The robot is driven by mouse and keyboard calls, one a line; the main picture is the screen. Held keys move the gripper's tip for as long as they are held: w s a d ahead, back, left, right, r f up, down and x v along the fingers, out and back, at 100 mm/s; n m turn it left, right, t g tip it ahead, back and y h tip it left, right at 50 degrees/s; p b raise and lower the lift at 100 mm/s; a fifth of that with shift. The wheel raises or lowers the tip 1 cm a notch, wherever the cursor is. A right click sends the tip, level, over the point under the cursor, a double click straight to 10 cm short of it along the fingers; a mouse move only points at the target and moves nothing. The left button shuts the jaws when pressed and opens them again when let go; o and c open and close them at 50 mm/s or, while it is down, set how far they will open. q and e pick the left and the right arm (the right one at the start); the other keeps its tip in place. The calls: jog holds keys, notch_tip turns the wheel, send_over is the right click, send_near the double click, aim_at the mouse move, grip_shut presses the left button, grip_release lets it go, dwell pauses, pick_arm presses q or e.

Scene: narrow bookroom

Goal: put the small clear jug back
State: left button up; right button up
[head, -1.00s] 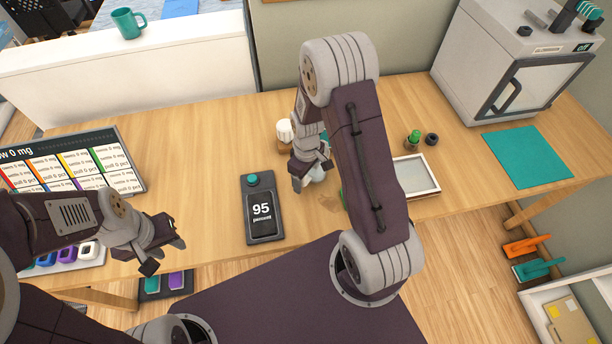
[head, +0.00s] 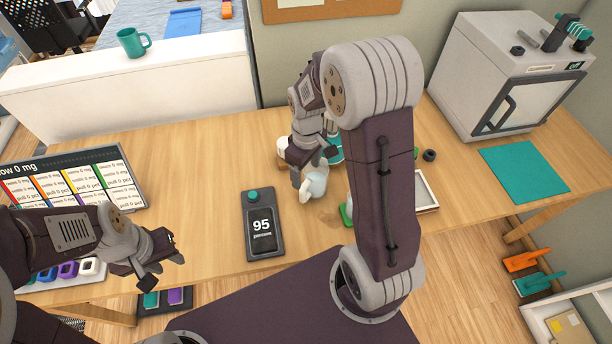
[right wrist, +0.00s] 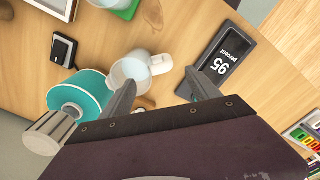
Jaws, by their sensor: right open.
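The small clear jug (head: 315,186), pale and whitish with a handle on its left, stands upright on the wooden table to the right of the black "95 percent" display. My right gripper (head: 313,166) is open just above and behind it, partly covering it. In the right wrist view the jug (right wrist: 132,70) is beyond the open fingers (right wrist: 162,92), its handle lying toward the gap between them. I cannot tell whether a finger touches it. My left gripper (head: 161,270) is open and empty at the table's front left.
The display (head: 262,225) is left of the jug. A framed tray (head: 427,192), teal mat (head: 523,170) and white oven-like box (head: 500,75) are right.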

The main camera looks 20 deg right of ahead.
jog(key=s+a+r+m+t, duration=0.1)
jog(key=s+a+m, duration=0.2)
jog(key=s+m, duration=0.3)
jog(key=s, duration=0.4)
jog(key=shift+a, duration=0.15)
jog(key=shift+s+r, duration=0.1)
dwell(0.6)
